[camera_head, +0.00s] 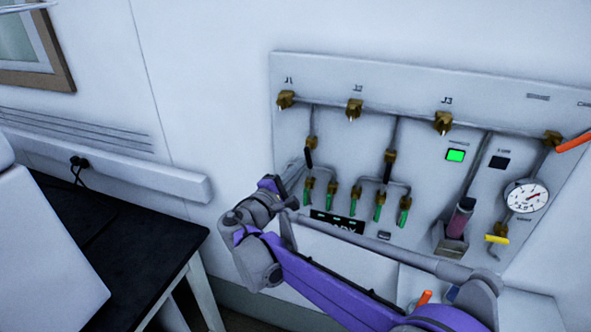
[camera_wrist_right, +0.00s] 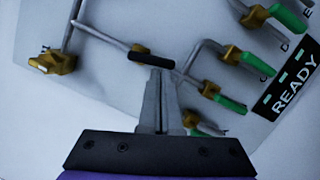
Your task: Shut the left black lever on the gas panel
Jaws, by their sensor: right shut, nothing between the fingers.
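The gas panel (camera_head: 335,75) is a pale board on the wall with pipes and brass valves. Its left black lever (camera_head: 308,158) hangs below a brass valve, roughly in line with its pipe. In the right wrist view the lever (camera_wrist_right: 150,60) lies just past my fingertips; I cannot tell whether they touch it. My right gripper (camera_head: 300,167) is shut and empty, on the lever's left in the head view. Its closed fingers also show in the wrist view (camera_wrist_right: 160,75). A second black lever (camera_head: 388,172) points down on the middle pipe. My left gripper is out of view.
Several green levers (camera_head: 379,210) sit close below the black ones, with a READY display (camera_head: 338,221) beneath. A gauge (camera_head: 527,196), a yellow lever (camera_head: 497,239) and an orange lever (camera_head: 574,142) are at right. A black table (camera_head: 120,240) stands at left.

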